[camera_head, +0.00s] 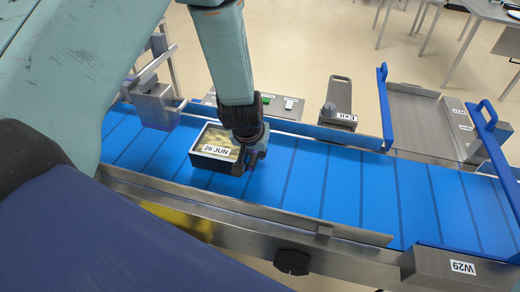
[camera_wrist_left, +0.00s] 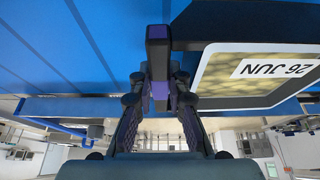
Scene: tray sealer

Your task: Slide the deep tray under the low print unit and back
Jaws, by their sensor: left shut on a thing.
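The deep tray (camera_head: 210,161) is black, with a pale film rim, yellowish contents and a label reading "26 JUN". It sits on the blue conveyor belt (camera_head: 300,184), left of the middle in the head view. My left gripper (camera_head: 247,162) is shut on the tray's right side wall. In the left wrist view the tray (camera_wrist_left: 202,22) is at the right, beside the closed fingers (camera_wrist_left: 158,72). My right gripper is not in view.
Metal rails (camera_head: 250,210) border the belt. Blue guards (camera_head: 384,105) and a metal tray-like chute (camera_head: 420,118) are at the right. The belt right of the tray is clear.

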